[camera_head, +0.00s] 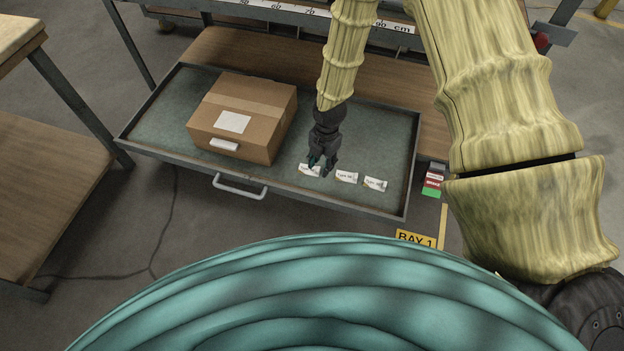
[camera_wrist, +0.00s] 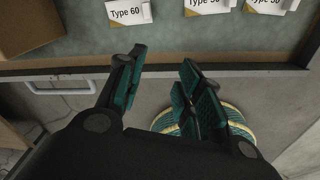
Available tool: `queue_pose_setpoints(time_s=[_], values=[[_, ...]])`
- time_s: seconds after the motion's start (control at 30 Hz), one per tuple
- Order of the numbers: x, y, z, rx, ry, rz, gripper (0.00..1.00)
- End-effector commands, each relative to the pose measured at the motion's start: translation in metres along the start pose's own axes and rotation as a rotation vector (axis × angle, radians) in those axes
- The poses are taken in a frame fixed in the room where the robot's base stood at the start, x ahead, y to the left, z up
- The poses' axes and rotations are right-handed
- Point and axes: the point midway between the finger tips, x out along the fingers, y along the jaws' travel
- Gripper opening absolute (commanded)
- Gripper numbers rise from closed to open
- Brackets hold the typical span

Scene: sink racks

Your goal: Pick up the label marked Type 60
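The label marked Type 60 (camera_wrist: 124,13) is a small white card with a tan corner, lying on the drawer's green-grey floor at the top of the wrist view. In the head view it is the leftmost of the row of labels (camera_head: 305,171), partly hidden by my gripper. My gripper (camera_wrist: 162,72) is open, with nothing between its teal-padded fingers. In the head view my gripper (camera_head: 322,168) hangs over the label's right part; I cannot tell how high above it. Two similar labels lie to the right, a middle one (camera_head: 346,178) and a right one (camera_head: 375,184).
The pulled-out drawer (camera_head: 160,118) has a raised front rim and a grey handle (camera_head: 240,187). A cardboard box (camera_head: 255,115) stands in it, left of the labels. A wooden table (camera_head: 45,190) is at the left. Drawer floor right of the labels is clear.

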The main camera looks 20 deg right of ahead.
Motion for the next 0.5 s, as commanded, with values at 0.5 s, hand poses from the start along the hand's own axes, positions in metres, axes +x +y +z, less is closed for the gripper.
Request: queue_pose_setpoints(time_s=[0.5], values=[[0.015, 0.037, 0.046, -0.398, -0.065, -0.04, 0.36]])
